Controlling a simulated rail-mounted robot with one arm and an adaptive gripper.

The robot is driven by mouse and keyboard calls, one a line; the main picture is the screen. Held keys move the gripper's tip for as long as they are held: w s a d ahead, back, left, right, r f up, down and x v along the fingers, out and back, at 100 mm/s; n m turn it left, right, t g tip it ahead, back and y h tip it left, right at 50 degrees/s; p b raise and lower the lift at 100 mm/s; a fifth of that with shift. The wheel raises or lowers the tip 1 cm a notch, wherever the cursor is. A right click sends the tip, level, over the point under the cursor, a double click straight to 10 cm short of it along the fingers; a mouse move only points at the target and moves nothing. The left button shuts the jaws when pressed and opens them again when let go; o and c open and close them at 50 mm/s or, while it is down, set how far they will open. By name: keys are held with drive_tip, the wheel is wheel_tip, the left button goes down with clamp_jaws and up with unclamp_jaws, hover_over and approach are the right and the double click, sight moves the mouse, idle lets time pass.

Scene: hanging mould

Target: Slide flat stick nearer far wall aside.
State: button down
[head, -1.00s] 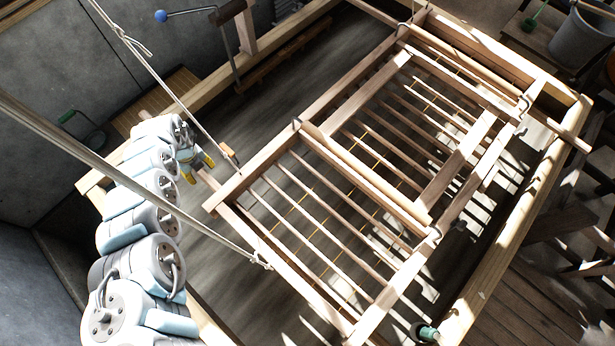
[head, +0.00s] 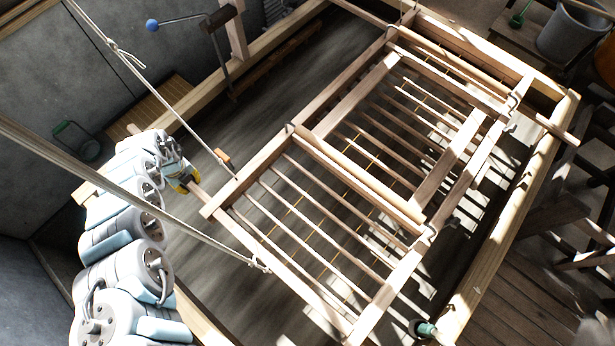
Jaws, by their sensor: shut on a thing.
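The slatted wooden frame (head: 273,153) hangs on ropes. Two flat sticks lie across its slats: one (head: 357,96) on the upper left side, nearer the grey wall, and one (head: 449,166) on the lower right side. My gripper (head: 187,183), with yellow fingers, is left of the frame. It is shut on a pale wooden bar (head: 197,193) that runs in line with the frame's left edge. A pale end (head: 134,129) showing behind my arm seems to belong to this bar. The exact finger contact is small and partly hidden. My gripper is well apart from both flat sticks.
A wooden vat rim (head: 505,220) surrounds the frame. Two ropes (head: 160,95) cross near my arm. A lever with a blue ball (head: 152,25) stands at the upper left. A grey bucket (head: 575,32) is at the upper right. Dark space lies between frame and wall.

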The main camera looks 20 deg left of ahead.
drive_tip(key=s+a+p, duration=0.2)
drive_tip(key=s, duration=0.7)
drive_tip(key=shift+s+a, duration=0.3)
drive_tip(key=c, duration=0.8)
unclamp_jaws()
drive_tip(key=shift+s, duration=0.2)
drive_tip(key=shift+w, duration=0.1)
drive_tip(key=shift+r, duration=0.1)
wheel_tip(320, 180, up, 12)
